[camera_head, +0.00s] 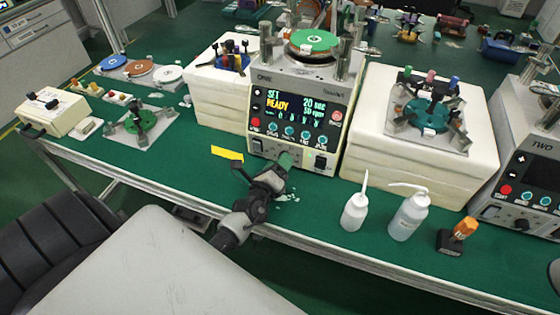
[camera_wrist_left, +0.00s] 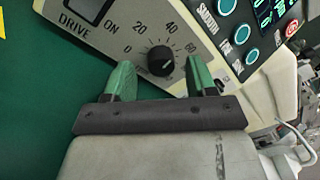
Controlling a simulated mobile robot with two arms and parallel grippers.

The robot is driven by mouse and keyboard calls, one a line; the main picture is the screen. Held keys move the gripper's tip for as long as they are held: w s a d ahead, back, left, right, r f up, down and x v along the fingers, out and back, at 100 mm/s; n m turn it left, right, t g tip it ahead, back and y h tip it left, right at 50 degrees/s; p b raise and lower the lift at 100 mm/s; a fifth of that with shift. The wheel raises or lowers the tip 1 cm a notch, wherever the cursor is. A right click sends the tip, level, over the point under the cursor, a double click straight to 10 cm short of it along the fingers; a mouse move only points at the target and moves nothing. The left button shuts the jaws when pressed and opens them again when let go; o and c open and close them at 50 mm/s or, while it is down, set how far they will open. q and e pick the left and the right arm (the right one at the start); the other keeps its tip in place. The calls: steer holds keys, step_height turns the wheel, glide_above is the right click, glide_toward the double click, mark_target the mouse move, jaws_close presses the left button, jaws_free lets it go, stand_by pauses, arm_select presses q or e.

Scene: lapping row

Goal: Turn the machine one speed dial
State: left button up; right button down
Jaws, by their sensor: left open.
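Machine one (camera_head: 335,97) stands in the middle of the bench, its display lit with SET, READY, 20 sec and 50 rpm. Its speed dial (camera_wrist_left: 161,61) is a round black knob with a printed scale showing 0, 20, 40 and 60. In the head view the dial is hidden behind my left gripper. My left gripper (camera_head: 284,164) is at the lower front panel. In the left wrist view its green fingertips (camera_wrist_left: 160,80) are open, one on each side of the dial, with gaps visible. The fingers do not appear to touch the knob. My right gripper is in neither view.
White blocks flank the machine, and machine two (camera_head: 521,170) is at far right.

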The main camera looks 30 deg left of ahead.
arm_select(q)
steer(key=shift+w+r, duration=0.1)
steer(key=shift+w, duration=0.3)
steer(key=c, duration=0.9)
steer(key=shift+m, duration=0.8)
steer(key=shift+c, duration=0.2)
steer(key=o, duration=0.9)
steer(key=shift+o, duration=0.2)
steer(key=shift+s, duration=0.1)
